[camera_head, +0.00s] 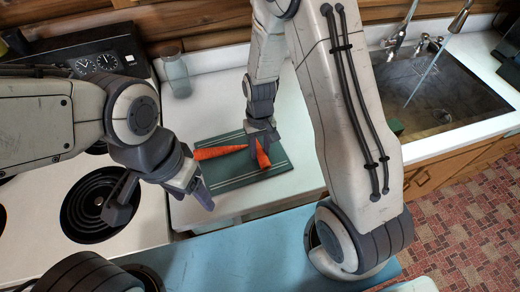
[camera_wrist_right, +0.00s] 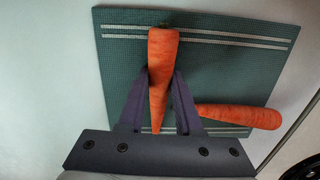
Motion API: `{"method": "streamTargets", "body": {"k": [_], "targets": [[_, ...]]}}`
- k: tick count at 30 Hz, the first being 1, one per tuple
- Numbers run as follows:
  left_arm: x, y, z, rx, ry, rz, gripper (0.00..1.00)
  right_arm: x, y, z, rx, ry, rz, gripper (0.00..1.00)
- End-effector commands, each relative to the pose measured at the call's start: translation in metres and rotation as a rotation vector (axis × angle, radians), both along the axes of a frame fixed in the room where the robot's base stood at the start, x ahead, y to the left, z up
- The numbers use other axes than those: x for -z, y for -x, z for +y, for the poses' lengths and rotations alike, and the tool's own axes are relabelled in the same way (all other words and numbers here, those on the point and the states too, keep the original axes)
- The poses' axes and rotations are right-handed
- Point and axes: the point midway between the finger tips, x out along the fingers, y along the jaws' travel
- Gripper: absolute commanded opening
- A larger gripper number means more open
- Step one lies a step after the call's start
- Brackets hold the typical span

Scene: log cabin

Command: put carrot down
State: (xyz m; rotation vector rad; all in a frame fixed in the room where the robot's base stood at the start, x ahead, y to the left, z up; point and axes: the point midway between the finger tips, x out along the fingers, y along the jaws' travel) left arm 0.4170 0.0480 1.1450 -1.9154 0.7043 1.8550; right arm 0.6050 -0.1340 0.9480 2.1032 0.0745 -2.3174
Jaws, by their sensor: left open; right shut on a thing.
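A carrot (camera_wrist_right: 161,80) is between the fingers of my right gripper (camera_wrist_right: 159,85), thick end pointing away from the wrist. In the head view the same carrot (camera_head: 262,154) shows just below the right gripper (camera_head: 260,140), over the green board (camera_head: 247,185). I cannot tell whether it touches the board. A second carrot (camera_head: 218,152) lies on the board, to the left in the head view and to the right in the wrist view (camera_wrist_right: 238,117). My left gripper (camera_head: 163,199) is open and empty, left of the board by the stove.
A stove (camera_head: 140,220) with black coil burners is at the left. A glass jar (camera_head: 176,72) stands at the back of the white counter (camera_head: 212,115). A sink (camera_head: 445,92) with a faucet is at the right. Bare counter surrounds the board.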

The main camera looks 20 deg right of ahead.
Motion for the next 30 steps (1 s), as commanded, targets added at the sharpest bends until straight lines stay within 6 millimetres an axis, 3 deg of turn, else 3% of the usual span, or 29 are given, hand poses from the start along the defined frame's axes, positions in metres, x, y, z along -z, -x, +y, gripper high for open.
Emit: {"method": "streamTargets", "body": {"k": [1,8,9,10,11,22,26,30], "targets": [[0.005,0.000,0.000,0.000,0.000,0.000,0.65,0.011,0.003,0.000,0.000,0.001,0.008,0.00],[0.008,0.000,0.000,0.000,0.000,0.000,0.65,0.015,0.003,0.001,-0.001,0.001,0.007,0.00],[0.008,0.000,0.000,0.000,0.000,0.000,0.65,0.016,0.004,0.001,-0.001,0.001,0.008,0.49],[0.008,0.000,0.000,0.000,0.000,0.000,0.65,0.016,0.004,0.001,-0.002,0.001,0.008,0.60],[0.009,0.000,0.000,0.000,0.000,0.000,0.65,0.016,0.004,0.001,-0.002,0.001,0.008,0.63],[0.008,0.000,0.000,0.000,0.000,0.000,0.65,0.015,0.005,-0.003,0.000,0.002,0.010,0.63],[-0.004,0.000,0.000,0.000,0.000,0.000,0.65,-0.001,0.005,-0.004,0.001,0.002,0.009,0.63],[0.007,0.000,0.000,0.000,0.000,0.000,0.65,-0.023,0.000,-0.003,0.002,0.001,0.002,0.63]]}}
